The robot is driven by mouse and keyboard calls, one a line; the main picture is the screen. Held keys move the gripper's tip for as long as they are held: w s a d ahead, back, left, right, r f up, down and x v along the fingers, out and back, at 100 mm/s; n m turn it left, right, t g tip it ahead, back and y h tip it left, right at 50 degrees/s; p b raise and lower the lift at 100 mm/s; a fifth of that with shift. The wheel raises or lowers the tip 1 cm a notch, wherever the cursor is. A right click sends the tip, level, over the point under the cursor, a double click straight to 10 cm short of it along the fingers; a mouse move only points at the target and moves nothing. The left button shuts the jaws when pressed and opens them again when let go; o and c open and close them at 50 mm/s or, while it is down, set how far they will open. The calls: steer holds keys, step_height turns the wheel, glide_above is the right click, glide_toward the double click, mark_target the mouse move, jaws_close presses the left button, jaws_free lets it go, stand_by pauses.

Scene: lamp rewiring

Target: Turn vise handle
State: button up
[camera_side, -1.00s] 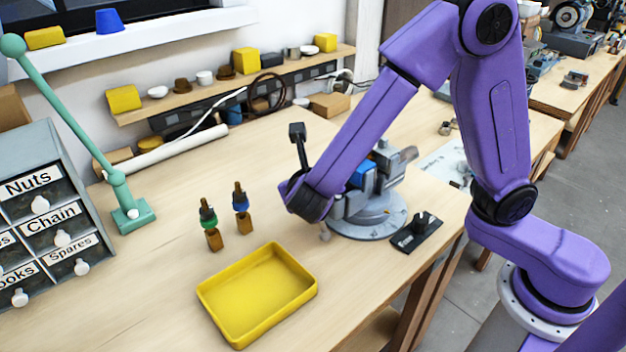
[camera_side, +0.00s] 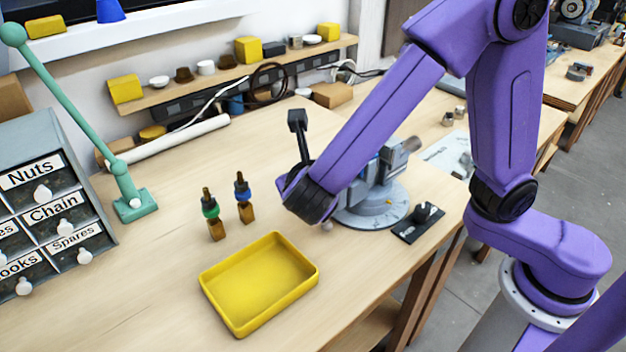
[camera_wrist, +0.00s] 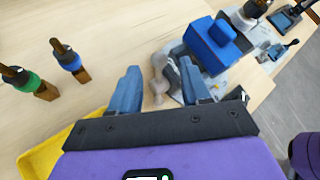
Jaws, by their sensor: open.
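The grey vise (camera_side: 395,165) stands on its round base (camera_side: 375,217) at the bench's right edge, partly hidden by my forearm in the side view. In the wrist view a bright blue block (camera_wrist: 212,45) sits at the vise. The metal vise handle (camera_wrist: 160,84) shows in the wrist view between and just beyond my fingers. Its rounded end (camera_side: 327,226) peeks out below my wrist in the side view. My gripper (camera_wrist: 162,74) is open, one blue-grey finger on each side of the handle. I see no clear contact. The side view hides my fingers.
A yellow tray (camera_side: 259,284) lies in front of the vise. A black plate with a knob (camera_side: 418,222) lies right of the vise base.

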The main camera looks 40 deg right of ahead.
steer(key=v, duration=1.1)
steer(key=shift+s+a+r, duration=0.2)
steer(key=shift+s, duration=0.05)
